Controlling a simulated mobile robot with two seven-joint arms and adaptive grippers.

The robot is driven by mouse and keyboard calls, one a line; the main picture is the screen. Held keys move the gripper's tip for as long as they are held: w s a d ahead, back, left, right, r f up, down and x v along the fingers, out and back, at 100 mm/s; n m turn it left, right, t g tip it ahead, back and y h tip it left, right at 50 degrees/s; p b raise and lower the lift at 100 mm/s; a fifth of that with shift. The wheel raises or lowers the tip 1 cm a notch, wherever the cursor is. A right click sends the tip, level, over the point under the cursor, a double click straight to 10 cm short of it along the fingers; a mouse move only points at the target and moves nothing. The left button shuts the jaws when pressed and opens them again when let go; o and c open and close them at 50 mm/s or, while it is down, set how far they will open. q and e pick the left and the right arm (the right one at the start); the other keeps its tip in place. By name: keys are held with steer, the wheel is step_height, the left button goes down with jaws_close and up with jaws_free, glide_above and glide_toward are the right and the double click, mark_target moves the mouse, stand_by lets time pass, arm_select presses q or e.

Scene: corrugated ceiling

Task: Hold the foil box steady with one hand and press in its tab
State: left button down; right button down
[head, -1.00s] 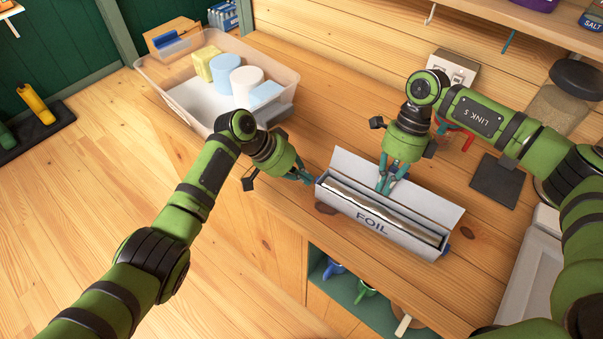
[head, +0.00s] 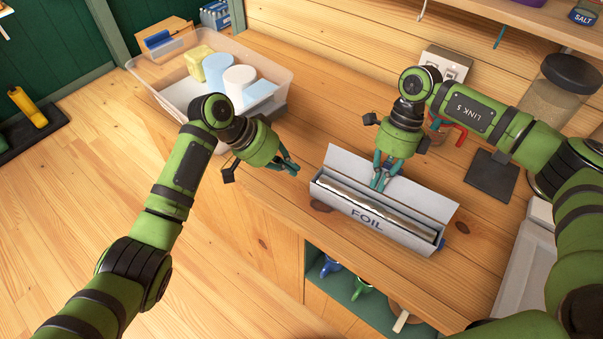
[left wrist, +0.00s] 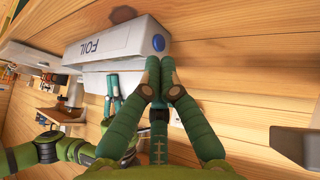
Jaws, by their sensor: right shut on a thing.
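The foil box (head: 400,236) lies on the wooden counter with its lid open and the foil roll (head: 370,200) showing inside. A round blue tab (left wrist: 158,43) sits on the box end facing my left gripper; how deep it sits I cannot tell. A bit of blue (head: 442,244) also shows at the far right end. My right gripper (head: 378,186) is shut on the back wall or lid of the box, near its middle. My left gripper (head: 296,171) has its fingers together and empty, a short way left of the box's left end. Its fingertips (left wrist: 160,62) appear just below the tab in the left wrist view.
A clear bin (head: 160,88) with a yellow block and several pale containers stands at the back left. A dark square pad (head: 491,177) and a glass jar (head: 566,100) are to the right. The counter's front edge and open shelf (head: 345,285) lie below the box.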

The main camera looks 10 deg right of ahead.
arm_select(q)
steer(key=v, duration=0.3)
steer(key=shift+a+r, duration=0.2)
steer(key=shift+a, duration=0.1)
arm_select(e)
steer(key=c, duration=1.3)
jaws_free()
steer(key=shift+c, duration=0.2)
